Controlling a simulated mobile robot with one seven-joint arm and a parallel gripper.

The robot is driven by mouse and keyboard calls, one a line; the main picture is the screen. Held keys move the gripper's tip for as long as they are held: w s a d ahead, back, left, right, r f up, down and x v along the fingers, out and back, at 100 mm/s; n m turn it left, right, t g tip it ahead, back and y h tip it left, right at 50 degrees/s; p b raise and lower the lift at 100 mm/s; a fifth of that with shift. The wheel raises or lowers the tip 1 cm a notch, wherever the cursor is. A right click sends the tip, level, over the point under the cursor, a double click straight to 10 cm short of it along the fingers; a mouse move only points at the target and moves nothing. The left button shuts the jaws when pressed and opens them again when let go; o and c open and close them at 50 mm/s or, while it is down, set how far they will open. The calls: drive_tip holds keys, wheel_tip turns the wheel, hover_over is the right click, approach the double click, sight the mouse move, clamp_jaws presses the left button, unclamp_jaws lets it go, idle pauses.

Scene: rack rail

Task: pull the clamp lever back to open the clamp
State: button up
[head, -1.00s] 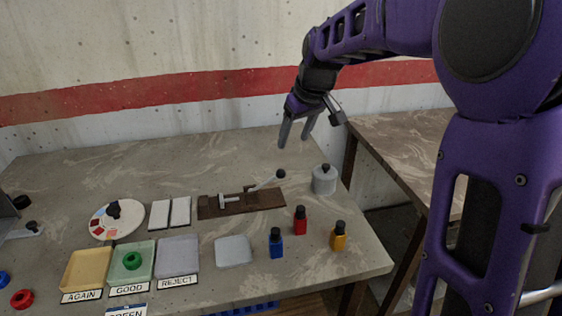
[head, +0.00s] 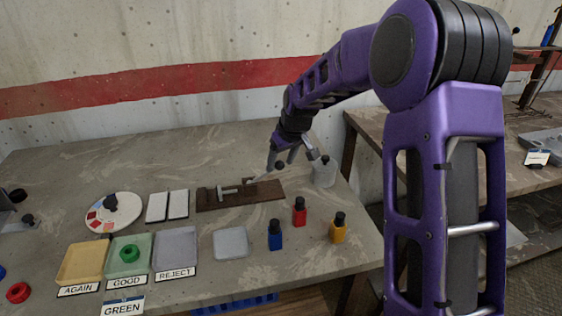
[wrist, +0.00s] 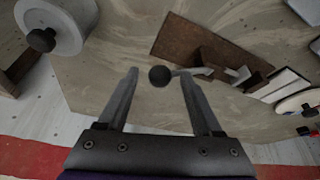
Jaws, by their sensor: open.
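The clamp is mounted on a brown wooden board (head: 262,194) in the middle of the table. Its metal lever ends in a black ball knob (head: 279,166), tilted up toward the right. In the wrist view the black knob (wrist: 160,75) shows between and just beyond my two fingertips, with the board (wrist: 205,47) behind it. My gripper (head: 283,164) is open, with its fingers around the knob's position in the head view. I cannot tell whether either finger touches the knob.
A grey lidded pot (head: 324,172) stands close to the right of my gripper; it also shows in the wrist view (wrist: 55,28). Red (head: 299,212), blue (head: 275,235) and yellow (head: 338,228) bottles stand in front. Coloured trays and a white palette (head: 113,212) lie to the left.

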clamp_jaws()
drive_tip(key=shift+d, duration=0.1)
drive_tip(key=shift+d, duration=0.2)
idle(1.1)
